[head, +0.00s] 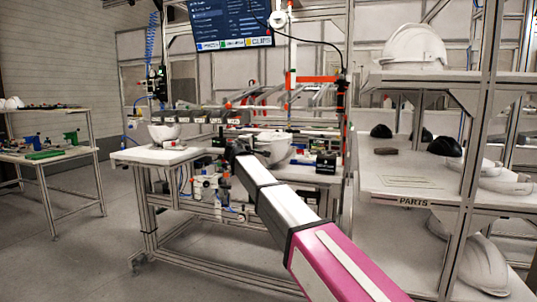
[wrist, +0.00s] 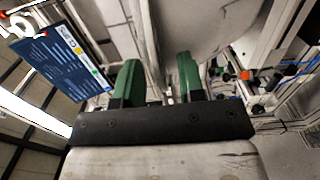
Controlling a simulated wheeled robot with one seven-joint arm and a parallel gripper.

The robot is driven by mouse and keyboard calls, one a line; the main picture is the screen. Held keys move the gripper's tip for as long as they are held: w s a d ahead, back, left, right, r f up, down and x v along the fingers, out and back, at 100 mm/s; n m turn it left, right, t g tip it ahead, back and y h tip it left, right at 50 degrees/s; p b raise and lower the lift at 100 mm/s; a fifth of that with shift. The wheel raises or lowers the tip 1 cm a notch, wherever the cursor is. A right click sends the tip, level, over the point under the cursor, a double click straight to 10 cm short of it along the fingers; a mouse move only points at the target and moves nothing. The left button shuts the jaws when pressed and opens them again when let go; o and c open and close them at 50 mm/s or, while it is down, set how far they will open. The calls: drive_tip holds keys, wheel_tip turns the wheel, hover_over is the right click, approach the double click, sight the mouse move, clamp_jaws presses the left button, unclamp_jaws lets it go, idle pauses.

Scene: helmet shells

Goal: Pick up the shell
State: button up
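A white helmet shell (head: 165,132) sits at the left end of the workbench. A second, greyish-white shell (head: 275,149) is on the bench just right of the end of my arm, partly hidden. My gripper (wrist: 158,75) has two green fingers standing apart with nothing visible between them. In the wrist view a large pale shell surface (wrist: 205,28) fills the upper middle, just past and above the right finger. I cannot tell whether that finger touches it. In the head view the fingers are too small to make out.
The workbench top (head: 140,157) carries fixtures and devices beside the shells. A parts rack (head: 415,185) on the right holds white and black shells. A side table (head: 45,155) with green and blue tools stands at the left. A screen (head: 230,22) hangs above the bench.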

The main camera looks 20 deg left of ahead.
drive_tip(key=shift+w, duration=0.45)
clamp_jaws()
